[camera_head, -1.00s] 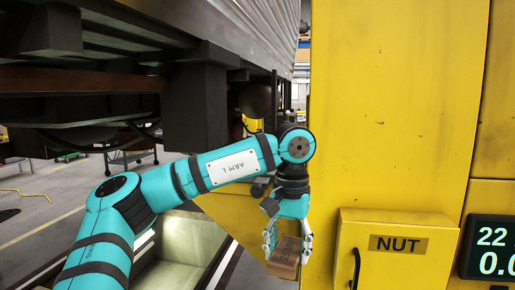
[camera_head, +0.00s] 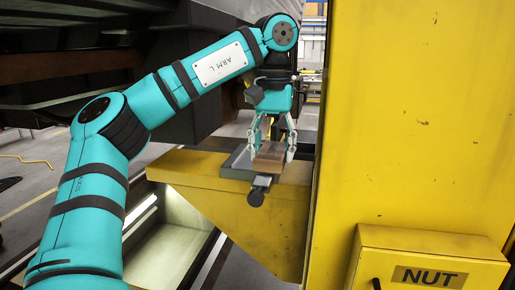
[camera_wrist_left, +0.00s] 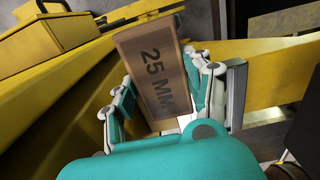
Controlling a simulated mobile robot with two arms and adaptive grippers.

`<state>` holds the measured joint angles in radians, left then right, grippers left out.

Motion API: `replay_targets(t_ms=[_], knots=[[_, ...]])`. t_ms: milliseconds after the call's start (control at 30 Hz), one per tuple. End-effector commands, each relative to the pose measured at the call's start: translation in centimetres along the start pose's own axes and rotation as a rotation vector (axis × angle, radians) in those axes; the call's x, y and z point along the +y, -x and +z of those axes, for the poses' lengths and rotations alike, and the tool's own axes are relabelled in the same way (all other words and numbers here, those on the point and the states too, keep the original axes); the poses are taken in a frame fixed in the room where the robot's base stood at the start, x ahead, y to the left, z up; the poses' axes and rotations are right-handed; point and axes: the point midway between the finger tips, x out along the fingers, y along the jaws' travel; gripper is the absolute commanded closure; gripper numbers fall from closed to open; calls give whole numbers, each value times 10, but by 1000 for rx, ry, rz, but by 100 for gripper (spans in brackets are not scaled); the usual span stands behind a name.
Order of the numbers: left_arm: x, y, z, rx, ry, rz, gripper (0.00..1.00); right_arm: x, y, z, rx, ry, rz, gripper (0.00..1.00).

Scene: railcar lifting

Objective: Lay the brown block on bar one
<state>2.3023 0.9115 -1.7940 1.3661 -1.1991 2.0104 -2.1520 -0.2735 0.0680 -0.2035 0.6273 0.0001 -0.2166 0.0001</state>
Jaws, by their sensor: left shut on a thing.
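The brown block (camera_head: 268,160) is between the fingers of my left gripper (camera_head: 272,151), which is shut on it. In the left wrist view the block (camera_wrist_left: 156,72) shows a face marked "25 MM", with a finger on each side. Below it is a yellow bracket arm (camera_head: 250,215) standing out from the yellow column, apparently bar one, with a dark grey plate (camera_head: 236,163) on top. The block is over or on this plate; I cannot tell whether it touches. The yellow arm also shows in the left wrist view (camera_wrist_left: 265,75). My right gripper is not in view.
The tall yellow column (camera_head: 420,120) stands close on the right of the gripper. A yellow box labelled NUT (camera_head: 385,245) is low on it. The dark railcar underside (camera_head: 185,70) hangs behind my left arm. A lit pit (camera_head: 170,245) lies below left.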

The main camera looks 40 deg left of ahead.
Motion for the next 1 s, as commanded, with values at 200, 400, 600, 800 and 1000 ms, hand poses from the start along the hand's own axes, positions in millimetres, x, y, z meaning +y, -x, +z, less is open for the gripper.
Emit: replay_targets(t_ms=[200, 400, 600, 800, 1000], knots=[[-24, -3, -50, -6, 7, 1, 84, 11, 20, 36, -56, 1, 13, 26], [-47, -8, -96, -5, 6, 1, 84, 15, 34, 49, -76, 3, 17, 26], [-61, -12, -125, -1, 4, 1, 84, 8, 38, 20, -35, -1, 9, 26], [-67, -16, -134, -3, 1, -1, 84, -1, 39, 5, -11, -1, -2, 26], [-67, -38, -134, -5, 0, -1, 84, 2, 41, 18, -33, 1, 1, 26]])
